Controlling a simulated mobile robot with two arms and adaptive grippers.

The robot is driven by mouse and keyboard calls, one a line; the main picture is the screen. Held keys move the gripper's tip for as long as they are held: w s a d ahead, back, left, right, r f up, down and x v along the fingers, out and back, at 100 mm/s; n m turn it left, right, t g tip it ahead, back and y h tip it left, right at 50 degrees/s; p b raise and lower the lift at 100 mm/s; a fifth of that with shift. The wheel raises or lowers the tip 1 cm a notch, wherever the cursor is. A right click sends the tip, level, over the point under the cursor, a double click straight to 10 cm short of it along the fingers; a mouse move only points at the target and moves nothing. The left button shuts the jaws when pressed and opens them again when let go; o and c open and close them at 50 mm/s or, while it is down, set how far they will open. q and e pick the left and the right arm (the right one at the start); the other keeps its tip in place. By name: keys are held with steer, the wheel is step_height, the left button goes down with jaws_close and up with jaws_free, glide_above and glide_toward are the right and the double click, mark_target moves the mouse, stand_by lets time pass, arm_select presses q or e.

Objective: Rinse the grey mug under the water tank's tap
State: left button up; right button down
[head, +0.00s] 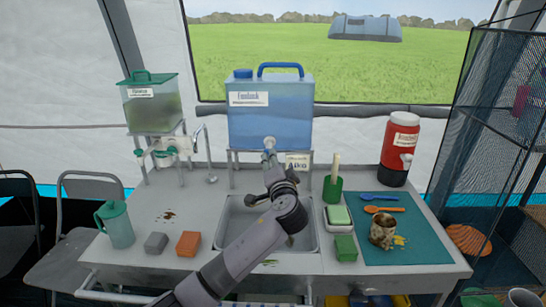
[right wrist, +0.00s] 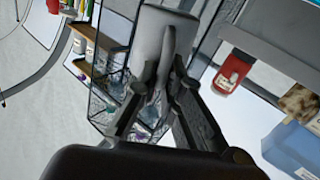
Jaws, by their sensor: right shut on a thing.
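The blue water tank (head: 270,115) stands on a rack behind the sink, its tap (head: 270,143) low on the front. My left gripper (head: 268,180) is just below the tap, over the sink; whether its fingers are open or touch the tap is unclear. In the right wrist view my right gripper (right wrist: 160,95) is shut on the grey mug (right wrist: 165,30), at its handle. The mug's inside is hidden. I do not see my right gripper in the head view.
The sink (head: 305,235) is partly covered by my left arm. A red cooler (head: 400,148) is behind. A green pitcher (head: 115,224) and two sponges are at left. A mesh shelf (head: 485,130) hangs right.

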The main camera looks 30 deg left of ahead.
arm_select(q)
steer(key=shift+x, duration=1.45)
steer(key=shift+c, duration=0.6)
jaws_close()
